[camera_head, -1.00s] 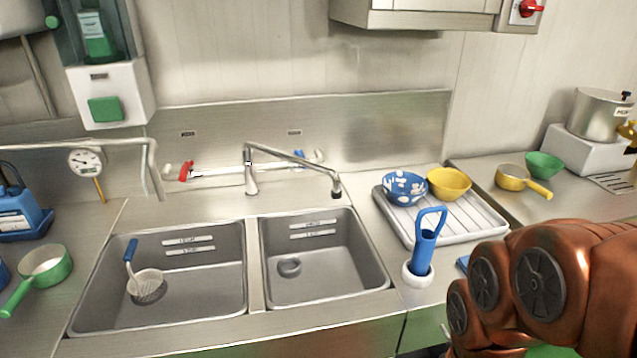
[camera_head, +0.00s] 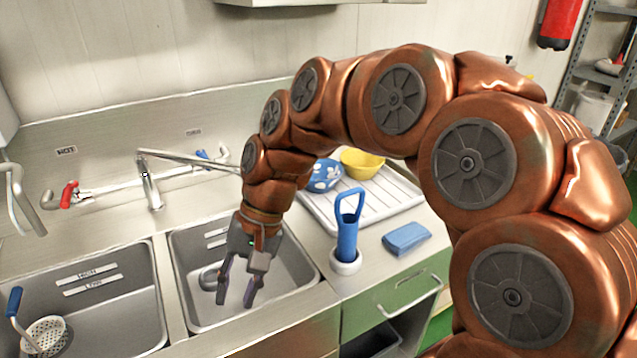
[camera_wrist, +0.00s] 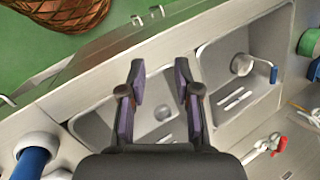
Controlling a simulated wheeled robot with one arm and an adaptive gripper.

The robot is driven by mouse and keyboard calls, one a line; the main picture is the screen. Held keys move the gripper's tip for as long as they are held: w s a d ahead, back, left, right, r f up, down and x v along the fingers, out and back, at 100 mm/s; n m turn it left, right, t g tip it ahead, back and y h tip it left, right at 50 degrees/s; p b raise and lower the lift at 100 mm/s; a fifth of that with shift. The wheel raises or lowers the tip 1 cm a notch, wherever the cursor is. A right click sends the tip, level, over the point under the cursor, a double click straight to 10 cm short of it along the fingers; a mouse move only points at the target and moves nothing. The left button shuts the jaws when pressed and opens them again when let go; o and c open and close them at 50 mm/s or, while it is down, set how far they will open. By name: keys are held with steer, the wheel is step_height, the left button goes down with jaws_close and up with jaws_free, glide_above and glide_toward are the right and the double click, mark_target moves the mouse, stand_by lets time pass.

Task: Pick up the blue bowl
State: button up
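My arm hides part of the blue bowl in the head view. My gripper (camera_head: 235,299) points down over the right sink basin, in front and to the left of the bowl. It is open and empty. In the wrist view, the gripper (camera_wrist: 163,90) also shows its two fingers apart over the basin. The blue bowl does not show in the wrist view.
The faucet (camera_head: 150,182) stands behind the basins. A strainer (camera_head: 46,335) is in the left basin.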

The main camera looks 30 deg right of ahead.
steer(key=w+d+r+m+t+y+b, duration=0.1)
steer(key=w+d+m+t+y+b, duration=0.2)
steer(key=w+d, duration=0.5)
steer(key=w+d+r+m+t+y, duration=0.15)
steer(key=w+d+m, duration=0.35)
steer(key=w, duration=0.7)
steer(key=w+d+f+m+t, duration=0.1)
steer(key=d+f+m+t, duration=0.1)
steer(key=d, duration=0.7)
steer(key=w+d+f+m+t+b, duration=0.1)
steer(key=d+f+m+t, duration=0.1)
steer(key=d, duration=0.7)
steer(key=w+d+f+m+t+b, duration=0.1)
steer(key=w+d+f+m+t, duration=0.1)
steer(key=d+m, duration=0.4)
steer(key=shift+d+f+t+h, duration=0.2)
steer(key=shift+d+f+t, duration=0.1)
steer(key=shift+d+f, duration=0.45)
steer(key=shift+d+f+t+h, duration=0.15)
steer(key=shift+d+f+t, duration=0.2)
steer(key=shift+d, duration=0.55)
steer(key=shift+f+p+x, duration=0.15)
steer(key=shift+p+x, duration=0.05)
steer(key=shift+x, duration=1.7)
steer(key=shift+f+p+x, duration=0.15)
steer(key=shift+p+x, duration=0.05)
steer(key=shift+x, duration=1.7)
steer(key=shift+s, duration=0.1)
jaws_close()
